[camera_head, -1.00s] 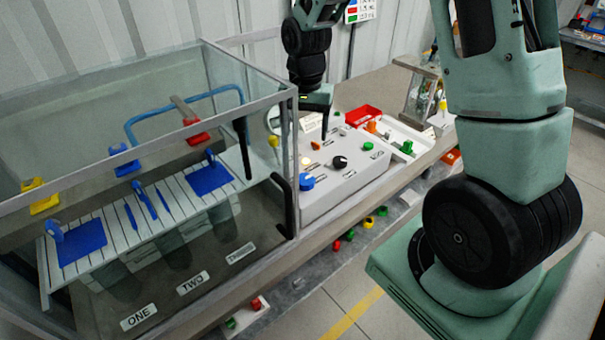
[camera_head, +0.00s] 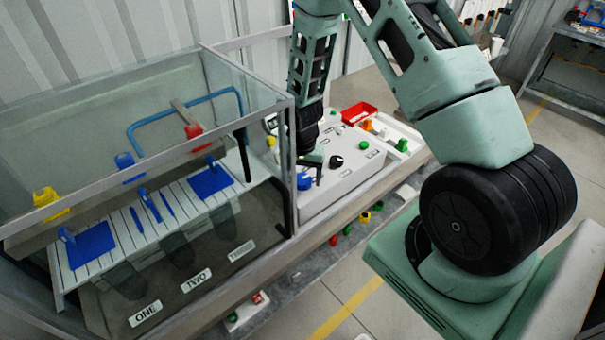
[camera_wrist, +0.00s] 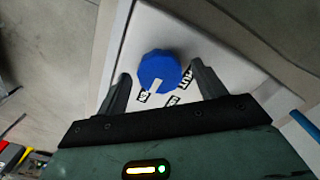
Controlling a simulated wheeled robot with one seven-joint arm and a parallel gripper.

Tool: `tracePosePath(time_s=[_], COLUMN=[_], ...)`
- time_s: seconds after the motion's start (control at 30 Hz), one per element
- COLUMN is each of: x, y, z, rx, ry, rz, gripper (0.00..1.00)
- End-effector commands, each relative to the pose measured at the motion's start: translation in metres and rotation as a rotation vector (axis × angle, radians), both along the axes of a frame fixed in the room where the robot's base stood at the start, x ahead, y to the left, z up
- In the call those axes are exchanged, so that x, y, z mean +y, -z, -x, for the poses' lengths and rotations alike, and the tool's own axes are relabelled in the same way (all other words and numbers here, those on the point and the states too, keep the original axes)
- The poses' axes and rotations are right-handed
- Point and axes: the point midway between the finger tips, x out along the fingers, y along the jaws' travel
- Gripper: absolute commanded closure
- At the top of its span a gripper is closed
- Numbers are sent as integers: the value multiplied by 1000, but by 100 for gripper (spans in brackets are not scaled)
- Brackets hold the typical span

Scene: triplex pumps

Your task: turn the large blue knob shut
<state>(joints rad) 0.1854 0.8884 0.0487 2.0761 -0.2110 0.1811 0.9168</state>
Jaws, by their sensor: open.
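The large blue knob (camera_wrist: 160,68) has a white pointer mark and sits on a white panel with black labels around it. It also shows in the head view (camera_head: 303,181) on the front left of the white control box (camera_head: 345,181), partly hidden by my gripper. My gripper (camera_wrist: 163,78) is open in the wrist view, one finger on each side of the knob. The knob lies between and slightly beyond the fingertips; I cannot tell whether they touch it. In the head view my gripper (camera_head: 316,174) points down at the knob.
A black knob (camera_head: 336,161) and a green button (camera_head: 364,145) are on the same box. A glass-walled case (camera_head: 294,150) with blue, yellow and red parts stands close on the left. A red tray (camera_head: 359,112) lies behind. Coloured parts hang below the bench edge.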

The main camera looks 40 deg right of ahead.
Motion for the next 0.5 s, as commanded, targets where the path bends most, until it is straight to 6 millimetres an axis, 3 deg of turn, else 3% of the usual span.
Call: tracePosePath(time_s=[0.33,0.5], x=[0,0], y=[3,3], z=[0,0], rx=[0,0], ry=[-1,-1], rz=[0,0], gripper=[33,75])
